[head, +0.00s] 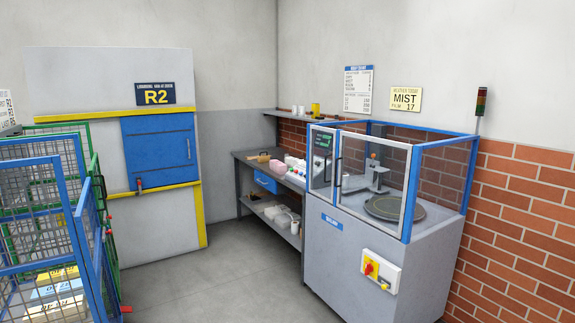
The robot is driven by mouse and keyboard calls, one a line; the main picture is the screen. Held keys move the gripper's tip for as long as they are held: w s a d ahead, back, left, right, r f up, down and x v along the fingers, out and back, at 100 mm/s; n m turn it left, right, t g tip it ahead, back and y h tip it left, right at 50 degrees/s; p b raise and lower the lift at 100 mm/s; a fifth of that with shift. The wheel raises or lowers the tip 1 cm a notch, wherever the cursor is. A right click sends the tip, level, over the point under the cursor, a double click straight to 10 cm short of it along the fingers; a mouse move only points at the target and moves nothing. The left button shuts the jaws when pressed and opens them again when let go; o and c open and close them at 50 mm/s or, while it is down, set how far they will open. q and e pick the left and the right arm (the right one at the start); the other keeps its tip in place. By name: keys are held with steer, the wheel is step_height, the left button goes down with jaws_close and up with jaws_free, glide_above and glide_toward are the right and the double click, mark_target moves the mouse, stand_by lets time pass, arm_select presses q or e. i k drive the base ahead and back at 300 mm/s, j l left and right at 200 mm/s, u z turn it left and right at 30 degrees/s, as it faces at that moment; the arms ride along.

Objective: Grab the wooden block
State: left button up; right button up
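A small tan-brown item (261,157) lies near the left end of the grey workbench (244,160) against the back wall. It may be the wooden block, but it is too small in the head view to be sure. A pink item (275,168) and white items sit just to its right on the bench top. Neither of my grippers is in view.
A glass-sided machine (370,255) with blue frame stands right of the bench, hiding part of it. Blue and green wire cages (45,195) stand at the left. A blue door panel (158,150) is behind. The grey floor (215,280) between is clear.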

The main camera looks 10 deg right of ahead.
mark_target(264, 159)
steer(key=i, duration=5.85)
steer(key=l+z, duration=0.05)
steer(key=l, duration=0.05)
